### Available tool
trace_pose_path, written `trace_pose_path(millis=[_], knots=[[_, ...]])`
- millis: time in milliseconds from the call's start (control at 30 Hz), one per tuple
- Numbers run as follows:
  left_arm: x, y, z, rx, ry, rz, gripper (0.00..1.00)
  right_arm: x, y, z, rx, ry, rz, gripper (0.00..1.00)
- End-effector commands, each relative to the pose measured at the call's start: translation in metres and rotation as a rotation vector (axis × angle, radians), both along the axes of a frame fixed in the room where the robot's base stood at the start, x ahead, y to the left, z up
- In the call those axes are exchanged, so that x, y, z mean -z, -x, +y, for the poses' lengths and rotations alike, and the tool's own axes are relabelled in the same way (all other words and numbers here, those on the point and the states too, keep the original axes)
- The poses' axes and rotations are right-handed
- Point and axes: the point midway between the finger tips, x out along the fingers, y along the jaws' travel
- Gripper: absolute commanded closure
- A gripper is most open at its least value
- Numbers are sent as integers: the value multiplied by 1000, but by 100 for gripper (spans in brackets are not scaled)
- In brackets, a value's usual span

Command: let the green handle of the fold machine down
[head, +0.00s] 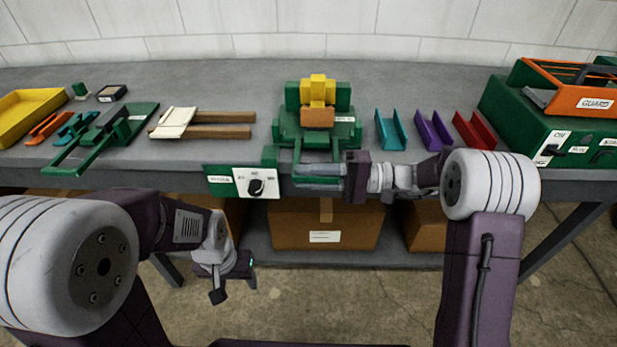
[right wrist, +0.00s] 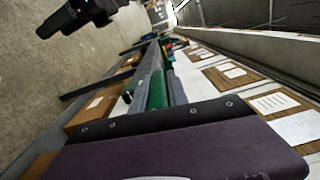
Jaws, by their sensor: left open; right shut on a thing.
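The fold machine (head: 343,132) stands at the middle of the bench, a green body with a yellow block (head: 318,90) and an orange block (head: 317,117) on it. Its green handle (head: 297,155) reaches out toward me over the front edge of the bench. My right gripper (head: 320,176) is shut on the green handle, coming from the right; in the right wrist view a green bar (right wrist: 157,90) lies between its grey fingers. My left gripper (head: 227,290) is open and empty, low in front of the bench, away from the machine.
A panel with a black knob (head: 256,187) hangs at the bench front, left of the handle. A green tool (head: 120,119) and wooden strips (head: 220,132) lie left. Teal (head: 391,130), purple (head: 433,129) and red (head: 473,130) channels lie right, beside a green machine with an orange guard (head: 567,104). Boxes (head: 325,236) sit below.

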Motion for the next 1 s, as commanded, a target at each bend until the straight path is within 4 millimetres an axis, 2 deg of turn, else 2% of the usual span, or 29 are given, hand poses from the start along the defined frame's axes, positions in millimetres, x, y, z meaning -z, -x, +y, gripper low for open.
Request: trace_pose_path(millis=[567, 600, 633, 667, 1000], knots=[[6, 0, 0, 0, 0, 0, 43, 7, 1, 1, -4, 3, 12, 100], [6, 0, 0, 0, 0, 0, 43, 7, 1, 1, -4, 3, 12, 72], [6, 0, 0, 0, 0, 0, 43, 7, 1, 1, -4, 3, 12, 63], [6, 0, 0, 0, 0, 0, 43, 7, 1, 1, -4, 3, 11, 60], [5, 0, 0, 0, 0, 0, 43, 5, 0, -4, 0, 1, 6, 60]])
